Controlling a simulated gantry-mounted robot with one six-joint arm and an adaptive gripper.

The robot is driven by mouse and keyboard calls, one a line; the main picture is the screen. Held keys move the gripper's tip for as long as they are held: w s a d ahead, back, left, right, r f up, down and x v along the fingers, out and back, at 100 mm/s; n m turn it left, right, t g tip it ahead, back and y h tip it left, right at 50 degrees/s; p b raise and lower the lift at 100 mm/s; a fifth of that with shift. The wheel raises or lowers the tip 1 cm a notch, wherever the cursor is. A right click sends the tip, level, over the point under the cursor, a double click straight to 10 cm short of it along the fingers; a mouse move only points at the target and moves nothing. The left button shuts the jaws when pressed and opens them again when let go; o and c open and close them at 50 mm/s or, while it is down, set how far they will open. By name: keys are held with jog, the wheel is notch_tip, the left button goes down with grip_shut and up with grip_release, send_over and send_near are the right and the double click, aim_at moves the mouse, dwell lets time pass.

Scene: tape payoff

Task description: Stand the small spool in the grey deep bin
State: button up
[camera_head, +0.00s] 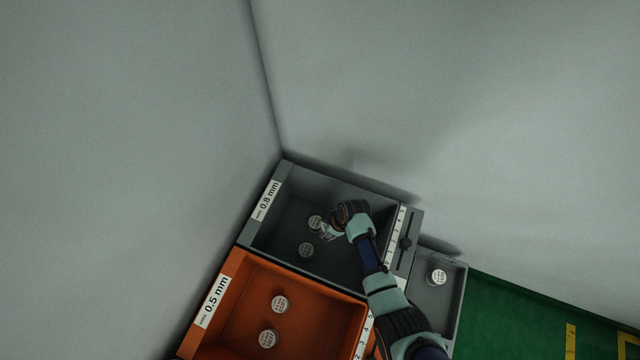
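The grey deep bin (262,236), labelled 0.8 mm, stands in the corner of the walls. My gripper (325,231) reaches into or over this bin from the lower right. A small spool with a pale round top (315,222) is right at the fingertips, on their left side. I cannot tell whether the fingers grip it or only stand beside it, nor its height above the floor. A second, darker-looking spool (306,250) stands on the bin floor just below it, apart from the gripper. My wrist and arm hide the right part of the bin.
An orange bin (240,286) labelled 0.5 mm adjoins in front, with two spools (279,304) (268,339) in it. A small grey tray (455,300) at right holds one spool (437,277). A slotted grey plate with a dark knob (405,243) lies between. Walls rise close behind the bins.

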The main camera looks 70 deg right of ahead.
jog(key=shift+s+a+f, duration=0.15)
jog(key=shift+s+f, duration=0.05)
jog(key=shift+f, duration=0.2)
notch_tip(320, 180, down, 20)
jog(key=b, duration=1.2)
jog(key=shift+b, duration=0.35)
jog(key=o, duration=1.4)
jog(key=shift+a+r, duration=0.1)
jog(key=shift+r, duration=0.05)
jog(key=p+v, duration=0.9)
jog(key=v, duration=0.3)
jog(key=shift+s+r, duration=0.1)
jog(key=shift+r, duration=0.05)
